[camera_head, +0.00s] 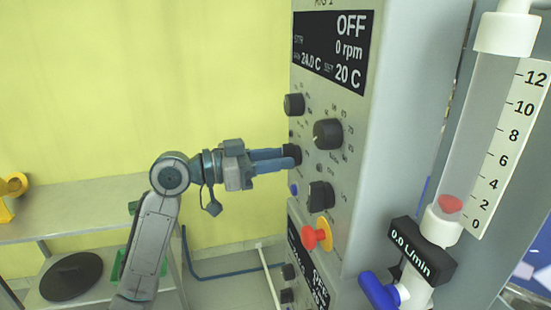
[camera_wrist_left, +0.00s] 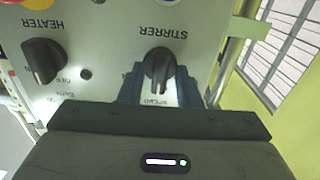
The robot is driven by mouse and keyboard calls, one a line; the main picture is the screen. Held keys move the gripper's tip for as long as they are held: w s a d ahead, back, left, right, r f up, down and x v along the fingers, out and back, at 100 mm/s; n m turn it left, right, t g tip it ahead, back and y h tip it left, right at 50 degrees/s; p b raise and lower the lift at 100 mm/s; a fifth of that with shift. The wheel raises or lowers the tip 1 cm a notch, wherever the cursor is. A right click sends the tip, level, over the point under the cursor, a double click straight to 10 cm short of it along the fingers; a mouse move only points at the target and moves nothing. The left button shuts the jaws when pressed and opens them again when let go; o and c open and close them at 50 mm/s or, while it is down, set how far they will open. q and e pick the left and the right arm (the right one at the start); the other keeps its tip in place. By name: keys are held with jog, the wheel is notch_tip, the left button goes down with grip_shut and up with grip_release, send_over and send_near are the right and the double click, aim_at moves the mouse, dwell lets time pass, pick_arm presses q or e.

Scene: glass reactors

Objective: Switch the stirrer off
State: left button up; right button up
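The stirrer knob (camera_wrist_left: 158,68) is black and sits on the light panel, with an upside-down STIRRER label beside it in the wrist view. My left gripper (camera_wrist_left: 159,84) has one finger on each side of this knob, with a little panel showing between them, so it looks open around the knob. In the head view my left gripper (camera_head: 284,158) reaches in from the left, its fingertips at the dark knob on the panel's left edge. The display (camera_head: 331,48) reads OFF, 0 rpm, 24.0 C and 20 C. My right gripper is not in view.
The heater knob (camera_wrist_left: 43,61) is beside the stirrer knob. A red button on a yellow base (camera_head: 317,237) sticks out low on the panel. A flow tube (camera_head: 467,150) with a blue valve handle (camera_head: 379,291) stands right. A shelf (camera_head: 75,207) is at left.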

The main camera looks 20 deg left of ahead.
pick_arm(q)
jog(key=shift+o, duration=0.3)
jog(key=b+v, duration=0.7)
jog(key=v, duration=0.3)
jog(key=shift+s+a, duration=0.25)
jog(key=shift+a, duration=0.1)
dwell(0.6)
